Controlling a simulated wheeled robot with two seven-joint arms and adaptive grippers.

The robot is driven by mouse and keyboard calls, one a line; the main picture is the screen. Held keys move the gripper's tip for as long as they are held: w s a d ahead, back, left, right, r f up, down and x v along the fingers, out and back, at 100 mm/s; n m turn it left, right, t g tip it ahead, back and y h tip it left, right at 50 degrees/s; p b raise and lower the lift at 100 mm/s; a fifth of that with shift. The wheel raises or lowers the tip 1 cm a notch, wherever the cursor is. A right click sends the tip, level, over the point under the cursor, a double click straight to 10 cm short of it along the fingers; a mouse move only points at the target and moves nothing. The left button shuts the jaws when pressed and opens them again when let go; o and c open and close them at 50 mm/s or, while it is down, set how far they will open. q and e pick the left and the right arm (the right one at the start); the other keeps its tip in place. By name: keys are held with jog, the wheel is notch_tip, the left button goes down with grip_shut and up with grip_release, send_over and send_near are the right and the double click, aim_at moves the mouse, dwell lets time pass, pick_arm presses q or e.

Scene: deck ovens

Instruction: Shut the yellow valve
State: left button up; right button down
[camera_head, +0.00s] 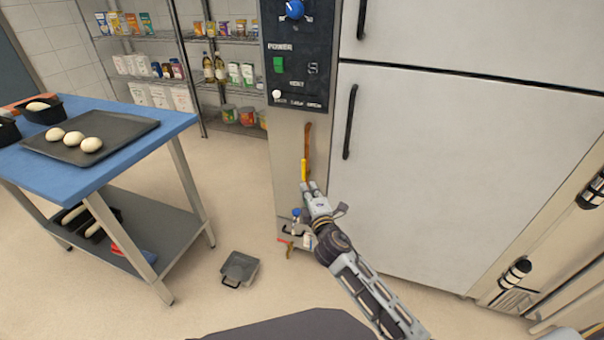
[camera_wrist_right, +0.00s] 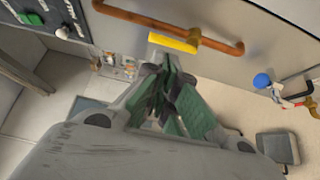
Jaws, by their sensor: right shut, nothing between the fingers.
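The yellow valve handle (camera_head: 303,172) is a short bar on a vertical copper pipe (camera_head: 307,140) on the narrow panel left of the large oven doors. In the right wrist view the yellow handle (camera_wrist_right: 173,42) lies along the copper pipe (camera_wrist_right: 135,18), roughly parallel to it. My right gripper (camera_head: 309,187) is shut and empty, with its fingertips just below the handle in the head view. In the right wrist view the fingertips (camera_wrist_right: 168,64) point at the handle and look close to it; I cannot tell whether they touch. My left gripper is out of view.
A blue round knob (camera_head: 296,212) and small pipework sit low beside my right gripper. The control panel (camera_head: 300,60) is above. A blue-topped table (camera_head: 60,178) with a dough tray stands left. A grey scale-like object (camera_head: 239,268) lies on the floor; floor around it is clear.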

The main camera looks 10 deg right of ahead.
aim_at(303, 176)
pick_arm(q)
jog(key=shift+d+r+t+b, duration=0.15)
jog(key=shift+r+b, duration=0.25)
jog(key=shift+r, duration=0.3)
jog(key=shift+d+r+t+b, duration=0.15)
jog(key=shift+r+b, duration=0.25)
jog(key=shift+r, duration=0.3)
pick_arm(e)
jog(key=w, duration=0.9)
jog(key=shift+w, duration=0.15)
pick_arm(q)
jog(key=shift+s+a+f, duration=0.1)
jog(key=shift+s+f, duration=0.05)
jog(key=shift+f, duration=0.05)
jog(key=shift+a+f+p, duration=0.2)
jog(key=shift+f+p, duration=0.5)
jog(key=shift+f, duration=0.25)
pick_arm(e)
jog(key=shift+w+a, duration=0.1)
pick_arm(q)
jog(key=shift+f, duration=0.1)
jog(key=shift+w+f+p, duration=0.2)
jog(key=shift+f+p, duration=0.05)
jog(key=shift+p, duration=0.15)
pick_arm(e)
jog(key=shift+n, duration=0.3)
